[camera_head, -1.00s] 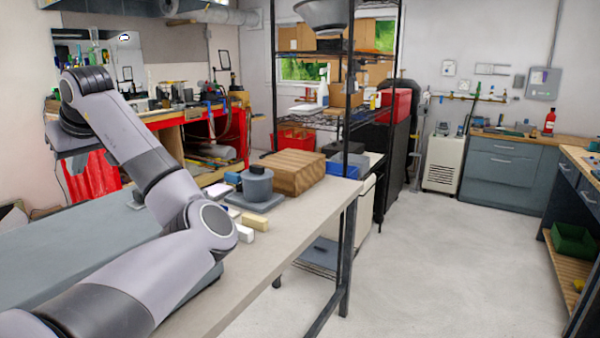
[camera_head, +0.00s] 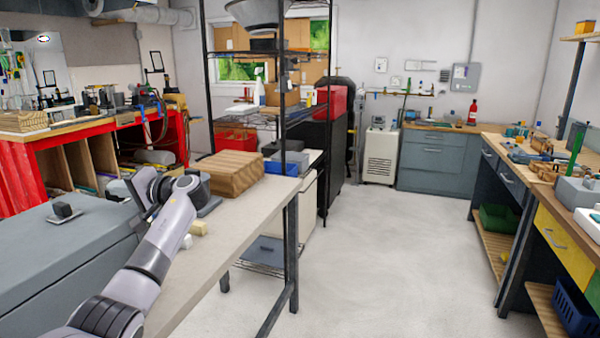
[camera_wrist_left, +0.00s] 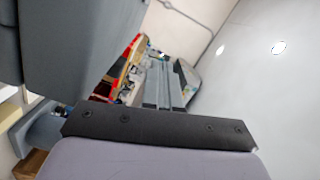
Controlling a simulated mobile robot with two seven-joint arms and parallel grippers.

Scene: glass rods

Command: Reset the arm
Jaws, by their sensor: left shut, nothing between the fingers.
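My left arm (camera_head: 158,248) reaches up from the bottom left of the head view, bent at the top. Its left gripper end (camera_head: 142,190) is raised over the near-left worktop and partly hidden by its own links. In the left wrist view the gripper's fingers (camera_wrist_left: 163,85) lie close together beyond the dark mounting bar, with nothing held. My right gripper is in neither view.
A wooden block (camera_head: 232,170) sits on the pale table (camera_head: 215,258) near the arm. A small yellow block (camera_head: 199,228) lies close to the arm. A dark block (camera_head: 64,211) is on the grey surface at left. The floor (camera_head: 365,265) at centre is clear.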

